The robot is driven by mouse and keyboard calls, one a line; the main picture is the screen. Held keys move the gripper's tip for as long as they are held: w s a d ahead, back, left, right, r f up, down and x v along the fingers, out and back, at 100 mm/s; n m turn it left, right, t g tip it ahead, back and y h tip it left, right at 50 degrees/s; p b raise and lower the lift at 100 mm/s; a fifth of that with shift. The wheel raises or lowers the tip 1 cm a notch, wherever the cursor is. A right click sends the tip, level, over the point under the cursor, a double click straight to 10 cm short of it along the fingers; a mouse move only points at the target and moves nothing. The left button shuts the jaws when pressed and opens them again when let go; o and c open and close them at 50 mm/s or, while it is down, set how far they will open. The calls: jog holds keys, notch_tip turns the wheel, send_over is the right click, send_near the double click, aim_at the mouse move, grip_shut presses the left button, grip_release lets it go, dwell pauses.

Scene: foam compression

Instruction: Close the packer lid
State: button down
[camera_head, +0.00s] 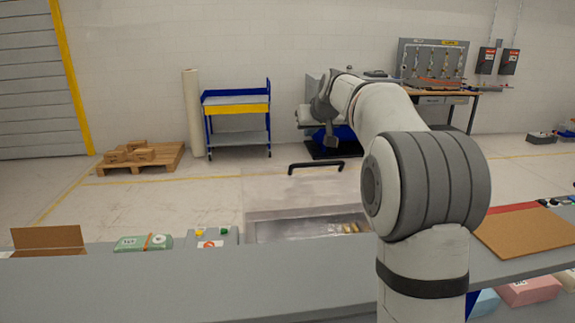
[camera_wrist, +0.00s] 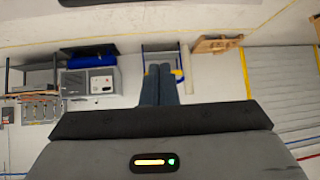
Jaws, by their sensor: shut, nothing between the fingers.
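The packer (camera_head: 251,229) is a metal-lined tray set in the grey counter, with small yellowish items inside at its right. Its lid looks like a clear panel (camera_head: 280,195) standing raised at the back, with a black bar handle (camera_head: 316,164) along its top edge. My gripper (camera_head: 331,141) is above and just behind the handle, apart from it as far as I can tell. In the wrist view, the fingers (camera_wrist: 158,72) are together and empty. A dark bar at the top edge (camera_wrist: 115,3) may be the handle. My arm hides the packer's right end.
On the counter (camera_head: 150,285) left of the packer are an open cardboard box (camera_head: 48,239), a green pack (camera_head: 142,243) and a grey case (camera_head: 214,237). A brown board (camera_head: 525,233) lies right of my arm. A blue cart (camera_head: 237,118) and pallet (camera_head: 140,160) stand far behind.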

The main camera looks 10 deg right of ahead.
jog(key=s+a+f+t+b, duration=0.3)
jog(key=a+f+t, duration=0.1)
jog(key=a, duration=0.5)
jog(key=m+t+h, duration=0.1)
jog(key=t, duration=0.1)
send_over(272, 178)
jog(key=f+v, duration=0.1)
jog(key=v, duration=0.2)
notch_tip(272, 178, down, 5)
jog(key=shift+r+b, duration=0.15)
jog(key=shift+b, duration=0.15)
jog(key=w+f, duration=0.2)
jog(key=shift+w+a+f, duration=0.1)
jog(key=shift+w+f, duration=0.05)
jog(key=shift+f, duration=0.2)
jog(key=shift+w+f, duration=0.25)
jog(key=shift+f, duration=0.15)
